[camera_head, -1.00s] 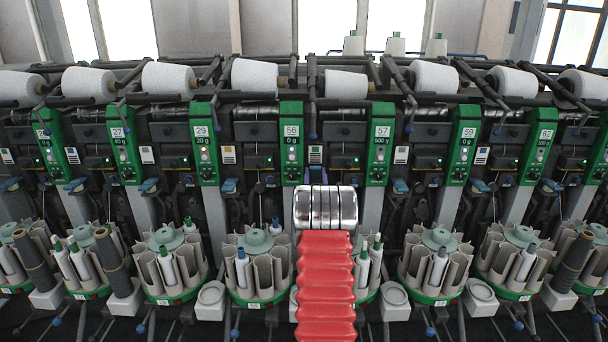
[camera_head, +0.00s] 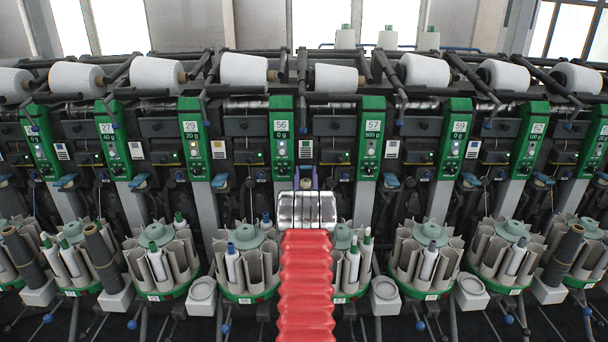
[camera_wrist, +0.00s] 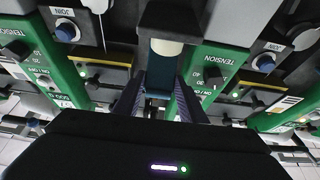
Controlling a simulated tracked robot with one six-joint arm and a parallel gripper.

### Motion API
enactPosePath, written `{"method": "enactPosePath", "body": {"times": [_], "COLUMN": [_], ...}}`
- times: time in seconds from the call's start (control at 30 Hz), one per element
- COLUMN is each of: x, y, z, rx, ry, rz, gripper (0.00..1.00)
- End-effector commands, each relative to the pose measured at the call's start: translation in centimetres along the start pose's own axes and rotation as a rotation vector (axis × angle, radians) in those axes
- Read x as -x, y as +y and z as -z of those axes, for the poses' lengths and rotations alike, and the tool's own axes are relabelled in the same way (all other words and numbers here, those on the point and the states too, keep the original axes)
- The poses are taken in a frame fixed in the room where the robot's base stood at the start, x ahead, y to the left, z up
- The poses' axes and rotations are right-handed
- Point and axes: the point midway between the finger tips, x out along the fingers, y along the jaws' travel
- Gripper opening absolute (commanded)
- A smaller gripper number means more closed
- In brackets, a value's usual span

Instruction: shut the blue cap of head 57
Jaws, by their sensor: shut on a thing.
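The panel of head 57 (camera_head: 373,126) is green and reads 500 g, right of my gripper in the head view. My gripper (camera_head: 306,174) reaches into the gap between panels 56 and 57, with its purple fingers at the front of the machine. In the wrist view my gripper (camera_wrist: 160,88) is shut, with a dark teal-blue piece between its fingers, which looks like the blue cap (camera_wrist: 159,68). A pale cylinder (camera_wrist: 165,47) lies just beyond it. In the head view my arm and fingers hide this cap, and its angle cannot be told.
The panel of head 56 (camera_head: 282,126) stands close on the left. Below are round green bobbin magazines (camera_head: 246,258) with upright bobbins, and one is partly behind my red arm. A neighbouring blue cap (camera_head: 390,180) shows to the right. Yarn cones (camera_head: 336,78) line the top.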

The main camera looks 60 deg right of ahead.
Motion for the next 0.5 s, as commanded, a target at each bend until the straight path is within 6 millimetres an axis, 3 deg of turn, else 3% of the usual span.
{"method": "enactPosePath", "body": {"times": [0.07,0.1,0.33,0.5], "x": [-0.13,-0.13,-0.07,-0.02], "y": [-0.11,-0.11,0.01,0.06], "z": [0.62,0.62,0.45,0.3], "rx": [0.0,0.0,0.001,0.001], "ry": [0.014,0.014,0.011,0.008], "rz": [0.002,0.003,0.002,0.001], "gripper": [0.0,0.39,0.56,0.56]}}
